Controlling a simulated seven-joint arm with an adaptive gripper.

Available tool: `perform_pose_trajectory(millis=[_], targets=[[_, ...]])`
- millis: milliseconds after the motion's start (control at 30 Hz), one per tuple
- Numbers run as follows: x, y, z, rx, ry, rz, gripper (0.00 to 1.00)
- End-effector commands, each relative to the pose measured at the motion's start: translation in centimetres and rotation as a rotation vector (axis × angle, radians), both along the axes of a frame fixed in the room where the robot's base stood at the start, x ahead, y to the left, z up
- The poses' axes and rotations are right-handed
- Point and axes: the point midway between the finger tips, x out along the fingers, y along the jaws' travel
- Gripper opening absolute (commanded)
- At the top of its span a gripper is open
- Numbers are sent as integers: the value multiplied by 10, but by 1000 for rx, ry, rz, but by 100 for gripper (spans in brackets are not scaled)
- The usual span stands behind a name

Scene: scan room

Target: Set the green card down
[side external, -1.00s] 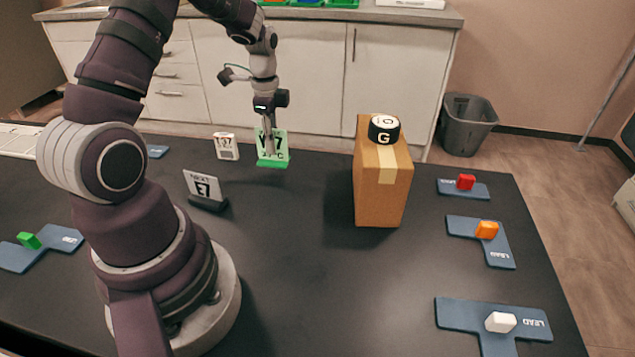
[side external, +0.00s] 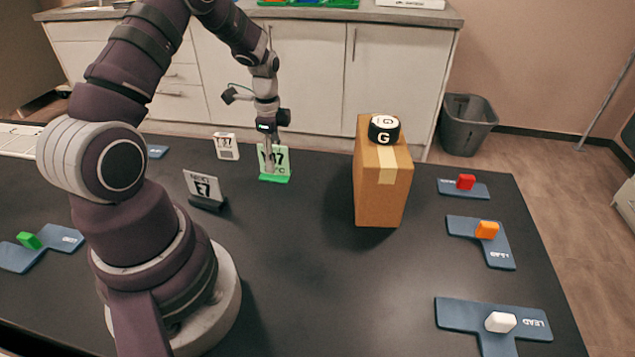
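The green card (side external: 282,166) is a pale upright card with dark lettering and a bright green foot. It is at the far middle of the black table in the side external view. My gripper (side external: 268,168) points down at the card, with its fingers in front of the card's left part. The fingers look close to the card's face, but their gap and their grip are too small to make out. The card's foot appears at or very near the table top; I cannot tell whether it touches.
A white card (side external: 227,146) stands left of the green one. A grey card in a dark foot (side external: 205,190) stands nearer. A cardboard box (side external: 383,185) with a black-and-white round piece (side external: 384,129) on top stands right. Blue plates with coloured blocks line the right edge. The table's middle is clear.

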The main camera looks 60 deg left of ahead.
Motion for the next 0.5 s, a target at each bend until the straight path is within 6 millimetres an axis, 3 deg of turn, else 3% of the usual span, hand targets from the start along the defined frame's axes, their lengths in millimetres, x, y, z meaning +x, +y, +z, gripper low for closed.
perform_pose_trajectory(millis=[167, 500], targets=[[1, 1, 20, 4, -5, -1, 33], [1, 1, 101, 4, -5, 0, 33]])
